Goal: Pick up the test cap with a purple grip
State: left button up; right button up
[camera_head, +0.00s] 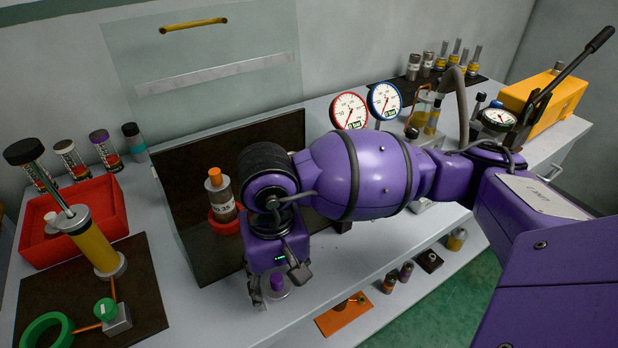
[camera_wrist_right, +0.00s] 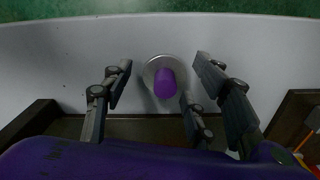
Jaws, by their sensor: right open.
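The test cap with a purple grip (camera_head: 277,284) stands upright on the grey bench near its front edge, a metal disc with a purple knob. In the right wrist view the purple grip (camera_wrist_right: 165,84) is seen from above on its round metal base. My right gripper (camera_head: 271,293) is just above and around it, pointing down. In the right wrist view its open fingers (camera_wrist_right: 163,78) stand on both sides of the cap with gaps; no contact shows. In the head view the gripper partly hides the cap. My left gripper is not in view.
A dark upright panel (camera_head: 205,262) and a bottle with an orange top (camera_head: 221,200) stand behind. A red tray (camera_head: 112,215) and yellow cylinder (camera_head: 92,240) are at left. Two gauges (camera_head: 349,111) stand behind my right arm. The bench edge is close in front.

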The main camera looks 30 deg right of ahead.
jog(key=shift+f, duration=0.5)
jog(key=shift+w, duration=0.1)
jog(key=shift+r, duration=0.1)
jog(key=c, duration=1.3)
jog(key=shift+o, duration=0.2)
